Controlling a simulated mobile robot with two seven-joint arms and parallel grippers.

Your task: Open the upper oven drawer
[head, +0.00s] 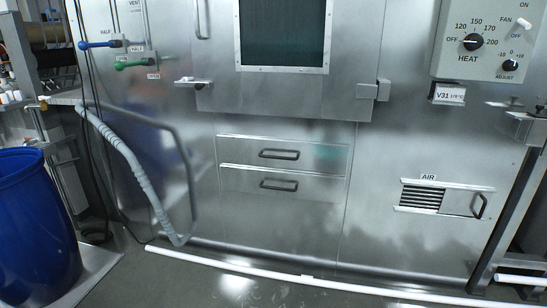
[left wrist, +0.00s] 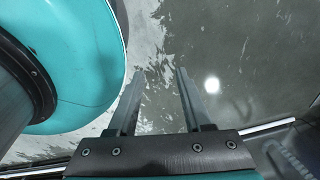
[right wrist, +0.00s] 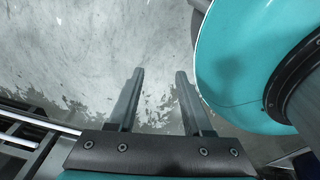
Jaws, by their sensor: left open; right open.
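The upper oven drawer (head: 310,155) is set in the lower steel front of the oven, with a dark bar handle (head: 279,154) at its middle. It looks shut, flush with the front. A second drawer (head: 310,184) with a like handle (head: 279,186) sits right below it. My left gripper (left wrist: 160,73) is open and empty over the grey floor. My right gripper (right wrist: 160,74) is open and empty over the floor too. Neither gripper shows in the head view, so both are away from the drawers there.
Above the drawers is the oven door with a dark window (head: 283,35). A grey hose (head: 138,172) and bent pipe stand at left, beside a blue barrel (head: 38,230). A white pipe (head: 300,278) runs along the floor before the oven. An air vent (head: 445,197) is at right.

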